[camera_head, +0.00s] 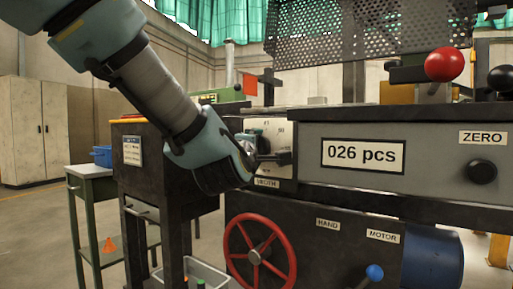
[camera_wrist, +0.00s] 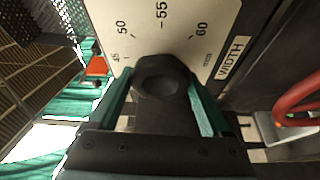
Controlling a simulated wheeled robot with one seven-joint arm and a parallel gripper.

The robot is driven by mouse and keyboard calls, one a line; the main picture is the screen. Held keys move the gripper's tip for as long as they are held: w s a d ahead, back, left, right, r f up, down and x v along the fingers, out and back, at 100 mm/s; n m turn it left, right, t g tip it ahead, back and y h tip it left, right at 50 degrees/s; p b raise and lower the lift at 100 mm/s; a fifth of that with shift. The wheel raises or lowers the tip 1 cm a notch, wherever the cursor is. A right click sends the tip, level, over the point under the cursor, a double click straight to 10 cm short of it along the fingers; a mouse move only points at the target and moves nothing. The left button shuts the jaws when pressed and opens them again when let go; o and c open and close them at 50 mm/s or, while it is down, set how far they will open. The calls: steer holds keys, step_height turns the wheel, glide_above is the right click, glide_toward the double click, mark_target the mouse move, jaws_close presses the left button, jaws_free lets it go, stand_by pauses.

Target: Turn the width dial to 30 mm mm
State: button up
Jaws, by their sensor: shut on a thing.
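The width dial (camera_wrist: 160,78) is a black faceted knob on a white scale plate (camera_wrist: 205,18) in the wrist view. The numbers 50, 55 and 60 can be read around it, and a partly hidden number sits near its left side. I see no 30 mark, and I cannot tell which value the dial points to. My gripper (camera_wrist: 160,92) has its teal fingers on both sides of the knob, shut on it. In the head view my gripper (camera_head: 256,152) is at the plate (camera_head: 284,130), covering part of it.
A WIDTH label (camera_head: 266,183) is below the plate. A red handwheel (camera_head: 232,252) is below my gripper. A 026 pcs display (camera_head: 363,155), a ZERO knob (camera_head: 482,172) and a red ball handle (camera_head: 445,64) are to the right. A dark cabinet (camera_head: 140,185) stands close on the left.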

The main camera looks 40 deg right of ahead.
steer(key=shift+f+n, duration=0.1)
steer(key=shift+n, duration=0.4)
steer(key=o, duration=1.2)
steer(key=shift+c, duration=0.2)
steer(key=v, duration=1.1)
steer(key=shift+r+p, duration=0.25)
steer(key=shift+p, duration=0.1)
steer(key=shift+w+d, duration=0.1)
